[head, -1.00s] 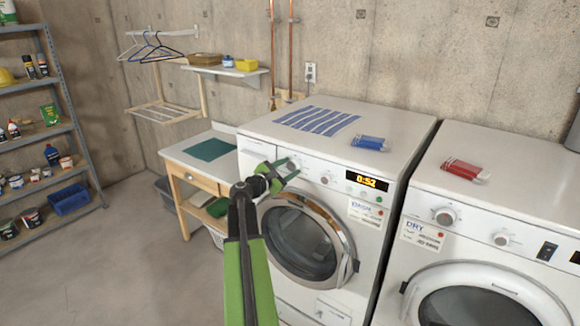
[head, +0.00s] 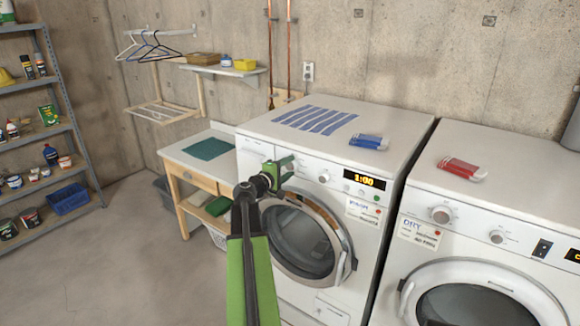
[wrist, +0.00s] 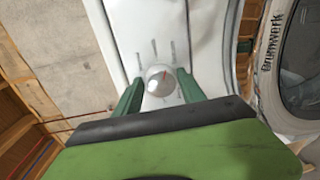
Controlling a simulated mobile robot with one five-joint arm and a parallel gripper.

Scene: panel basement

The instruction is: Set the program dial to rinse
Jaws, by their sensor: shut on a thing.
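The washing machine (head: 392,128) stands against the wall, and its lit display (head: 364,180) reads 1:00. My gripper (head: 282,168) is at the left part of its front panel. In the wrist view my gripper (wrist: 161,88) has its two green fingers on either side of the round white program dial (wrist: 158,82), shut on it. A red pointer mark shows at the dial's upper right edge. Short grey labels surround the dial, too blurred to read. In the head view my gripper hides the dial.
A second knob (head: 324,177) sits right of my gripper. The washer's round door (head: 303,240) is closed below. A dryer (head: 500,200) stands to the right. A wooden side table (head: 180,165) stands left; the floor in front of the shelf is clear.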

